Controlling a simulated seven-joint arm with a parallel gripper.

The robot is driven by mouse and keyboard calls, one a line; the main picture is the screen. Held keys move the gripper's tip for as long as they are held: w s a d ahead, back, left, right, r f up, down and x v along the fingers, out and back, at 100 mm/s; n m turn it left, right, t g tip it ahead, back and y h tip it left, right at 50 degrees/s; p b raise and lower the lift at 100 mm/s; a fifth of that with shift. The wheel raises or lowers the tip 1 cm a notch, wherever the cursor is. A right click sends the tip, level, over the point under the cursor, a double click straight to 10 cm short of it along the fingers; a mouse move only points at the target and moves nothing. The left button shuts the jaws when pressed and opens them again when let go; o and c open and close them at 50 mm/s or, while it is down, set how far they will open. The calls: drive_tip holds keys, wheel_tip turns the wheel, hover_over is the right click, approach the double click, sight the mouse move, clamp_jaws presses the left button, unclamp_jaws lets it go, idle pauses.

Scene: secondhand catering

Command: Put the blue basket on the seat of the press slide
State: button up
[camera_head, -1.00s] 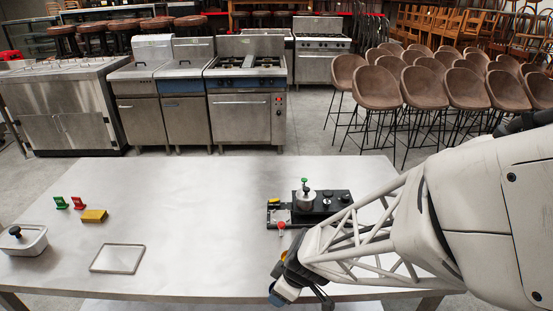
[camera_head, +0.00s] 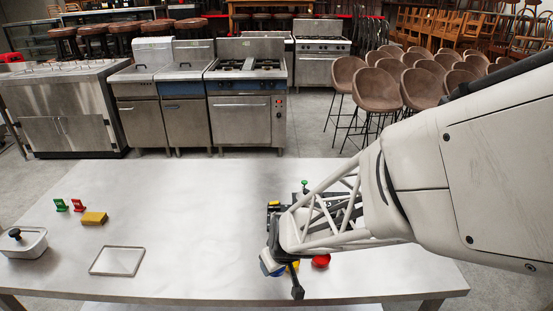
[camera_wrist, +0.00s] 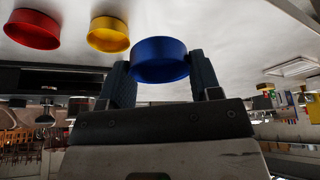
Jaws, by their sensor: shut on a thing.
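My gripper (camera_wrist: 160,75) is shut on the blue basket (camera_wrist: 160,60), a short round cup held between the two dark fingers in the wrist view. In the head view a bit of the blue basket (camera_head: 276,272) shows under my gripper (camera_head: 272,262), near the front of the table. The black press (camera_head: 273,207) stands behind my arm, mostly hidden. Only a yellow part at its left and a green knob (camera_head: 304,184) show clearly. The seat of its slide is hidden in the head view, and I cannot make it out in the wrist view.
A yellow basket (camera_wrist: 108,36) and a red basket (camera_wrist: 33,30) stand beside the blue one. The table's middle is clear.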

drive_tip(key=w+r+m+g+h, duration=0.2)
drive_tip(key=w+m+h, duration=0.1)
drive_tip(key=w+m, duration=0.9)
drive_tip(key=w+d+r+m+g+h, duration=0.1)
drive_tip(key=w+r+m+g+h, duration=0.1)
drive_tip(key=w+m, duration=1)
drive_tip(key=shift+w+d+r+h, duration=0.25)
drive_tip(key=shift+w+r+h, duration=0.2)
drive_tip(key=shift+w+h, duration=0.35)
drive_tip(key=shift+s, duration=0.1)
drive_tip(key=shift+f, duration=3.15)
drive_tip(key=shift+f, duration=1.85)
drive_tip(key=shift+f, duration=0.1)
